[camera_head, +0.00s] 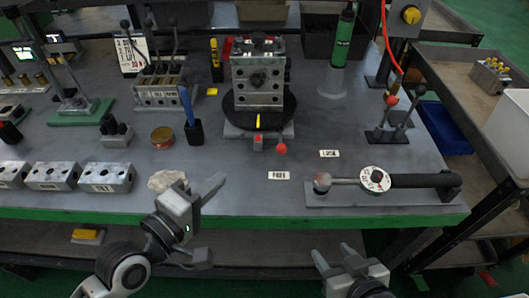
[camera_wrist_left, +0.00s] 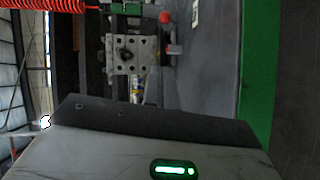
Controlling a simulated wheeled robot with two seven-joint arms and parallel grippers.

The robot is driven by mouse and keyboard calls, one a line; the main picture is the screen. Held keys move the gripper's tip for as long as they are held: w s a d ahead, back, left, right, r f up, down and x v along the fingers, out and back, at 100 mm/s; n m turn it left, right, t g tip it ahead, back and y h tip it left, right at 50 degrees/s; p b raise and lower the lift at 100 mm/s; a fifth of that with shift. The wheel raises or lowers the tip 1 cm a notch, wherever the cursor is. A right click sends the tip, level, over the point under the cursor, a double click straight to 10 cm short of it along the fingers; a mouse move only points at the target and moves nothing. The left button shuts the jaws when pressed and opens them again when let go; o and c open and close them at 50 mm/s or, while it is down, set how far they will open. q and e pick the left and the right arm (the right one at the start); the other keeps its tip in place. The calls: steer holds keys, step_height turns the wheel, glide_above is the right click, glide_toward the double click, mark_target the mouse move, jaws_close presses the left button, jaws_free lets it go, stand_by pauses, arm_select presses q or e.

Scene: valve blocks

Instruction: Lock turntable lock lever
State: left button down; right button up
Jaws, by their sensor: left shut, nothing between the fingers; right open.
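The turntable (camera_head: 237,118) is a dark round plate with a steel valve block (camera_head: 258,95) on it; the block also shows in the wrist view (camera_wrist_left: 130,55). The lock lever's red ball knob (camera_head: 281,149) sticks out at the turntable's front right, and also shows in the wrist view (camera_wrist_left: 165,17). The knob is just behind the FREE label (camera_head: 278,175); the LOCK label (camera_head: 329,153) lies further right. My left gripper (camera_head: 216,183) is shut and empty, left of the knob near the front edge. My right gripper (camera_head: 333,254) is open and empty in front of the table.
A long black-handled tool (camera_head: 425,181) lies on a plate at the front right. A crumpled cloth (camera_head: 166,180) and several steel blocks (camera_head: 106,176) are at the front left. A blue-handled tool (camera_head: 189,105) stands left of the turntable. The tabletop around the labels is clear.

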arm_select(q)
steer(key=x, duration=0.9)
steer(key=shift+w+d, duration=0.1)
steer(key=shift+w, duration=0.1)
steer(key=d, duration=0.2)
steer(key=w+d, duration=0.1)
steer(key=shift+d+f, duration=0.1)
steer(key=shift+f, duration=0.25)
steer(key=shift+d+f, duration=0.1)
steer(key=shift+d, duration=0.35)
steer(key=shift+w+p, duration=0.1)
steer(key=shift+p, duration=0.2)
